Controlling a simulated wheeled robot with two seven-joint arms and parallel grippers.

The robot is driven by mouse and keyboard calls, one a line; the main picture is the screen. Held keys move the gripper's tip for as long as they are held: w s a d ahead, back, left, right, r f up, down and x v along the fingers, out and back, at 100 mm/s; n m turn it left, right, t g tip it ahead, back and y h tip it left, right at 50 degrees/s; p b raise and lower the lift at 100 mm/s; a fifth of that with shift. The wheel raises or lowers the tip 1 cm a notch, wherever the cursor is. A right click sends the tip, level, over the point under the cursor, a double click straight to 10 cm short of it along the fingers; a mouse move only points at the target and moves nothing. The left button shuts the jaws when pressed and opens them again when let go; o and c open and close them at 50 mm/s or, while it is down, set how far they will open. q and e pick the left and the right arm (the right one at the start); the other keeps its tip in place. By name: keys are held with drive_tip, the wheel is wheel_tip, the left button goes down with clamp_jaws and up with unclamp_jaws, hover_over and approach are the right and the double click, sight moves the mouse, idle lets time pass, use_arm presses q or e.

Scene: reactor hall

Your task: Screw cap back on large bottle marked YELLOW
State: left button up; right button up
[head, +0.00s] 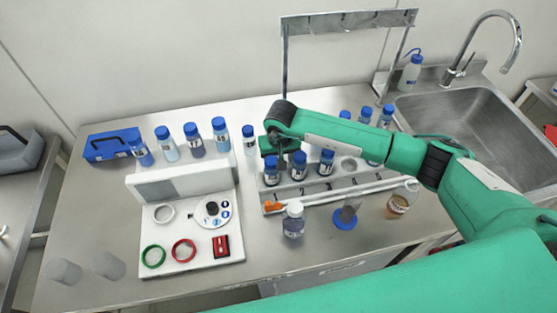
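No label reading YELLOW can be made out; the bottle labels are too small to read. Several blue-capped bottles (195,146) stand in a row at the back left of the bench. Others stand in a numbered rack (333,184), including a left one (271,176), a middle one (298,172) and a right one (326,168). I cannot pick out a loose cap or an uncapped large bottle for certain. My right gripper (283,149) points down just behind the rack's left bottles; its fingertips are too small and partly hidden to judge. My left gripper is out of view.
A white device (190,240) with green and red rings stands front left. A pale-capped bottle (293,221), a blue-based item (345,218) and a flask with brown liquid (398,205) stand before the rack. A sink (465,125) is at right.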

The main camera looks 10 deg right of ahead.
drive_tip(key=c, duration=0.9)
drive_tip(key=shift+c, duration=0.2)
drive_tip(key=shift+r, duration=0.2)
wheel_tip(320, 180, up, 20)
drive_tip(key=b, duration=0.6)
drive_tip(key=shift+f, duration=0.15)
